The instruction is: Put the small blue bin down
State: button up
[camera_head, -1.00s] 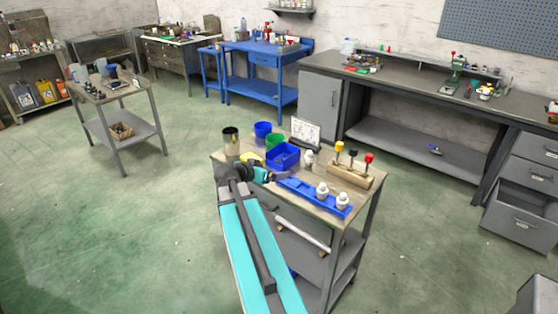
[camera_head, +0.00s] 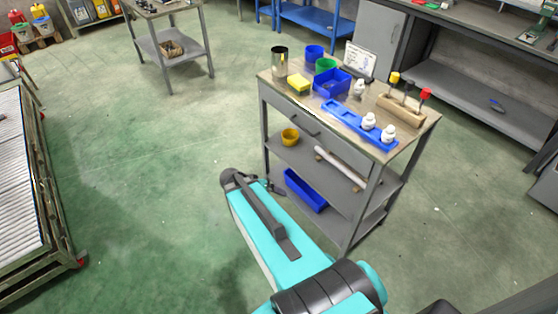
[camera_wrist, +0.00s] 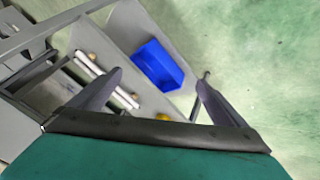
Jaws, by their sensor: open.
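A small open blue bin (camera_head: 332,83) stands upright on the wooden top of the grey cart (camera_head: 350,108). A longer blue bin (camera_head: 306,190) sits on the cart's lowest shelf. In the wrist view a blue bin (camera_wrist: 158,65), apparently the lower one, shows beyond the fingers. My gripper (camera_wrist: 160,80) is open with nothing between its fingers. In the head view my gripper (camera_head: 274,188) is low beside the cart's left side, below the top and apart from the bin there. Its fingers are partly hidden by my arm.
The cart top also holds a dark cup (camera_head: 279,62), a yellow sponge (camera_head: 299,82), a blue cup (camera_head: 314,52), a green cup (camera_head: 325,64) and a blue rack (camera_head: 345,118). A yellow bowl (camera_head: 290,136) is on the middle shelf. Floor left of the cart is clear.

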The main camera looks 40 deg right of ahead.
jog(key=s+a+f+n+g+y+b, duration=0.1)
jog(key=s+a+f+n+g+y, duration=0.2)
jog(key=s+a+f, duration=0.6)
jog(key=s+a+f+n+g+y+b, duration=0.2)
jog(key=s+a+f+n+y, duration=0.2)
jog(key=s+a+f, duration=0.5)
jog(key=shift+s+a+f+n+g, duration=0.15)
jog(key=shift+s+a+n+g, duration=0.25)
jog(key=shift+s+a+n, duration=1.9)
jog(key=shift+s+a+m, duration=0.25)
jog(key=shift+a+m, duration=0.2)
jog(key=shift+a, duration=0.15)
jog(key=shift+s+a+m, duration=0.25)
jog(key=shift+a+m, duration=0.2)
jog(key=shift+a, duration=0.15)
